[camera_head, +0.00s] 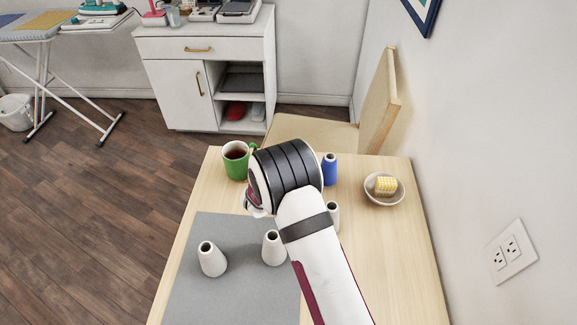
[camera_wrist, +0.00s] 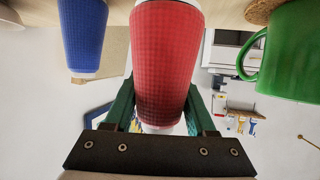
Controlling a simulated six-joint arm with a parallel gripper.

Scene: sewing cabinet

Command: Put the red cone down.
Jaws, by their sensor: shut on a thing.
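The red cone (camera_wrist: 165,55) is between the two green fingers of my gripper (camera_wrist: 162,105) in the wrist view. The gripper is shut on it. The wrist picture looks upside down, with the tabletop along its top edge. The cone's wide end is at that edge, close to the tabletop; I cannot tell if it touches. In the head view my arm hides the red cone and the fingers, between the green mug and the blue cone.
On the wooden table (camera_head: 395,270) stand a green mug (camera_head: 235,165), a blue cone (camera_head: 329,172), a bowl (camera_head: 384,200) with a yellow checkered thing, and a white cone (camera_head: 333,214) beside my arm. Two white cones (camera_head: 212,262) stand on the grey mat (camera_head: 240,305).

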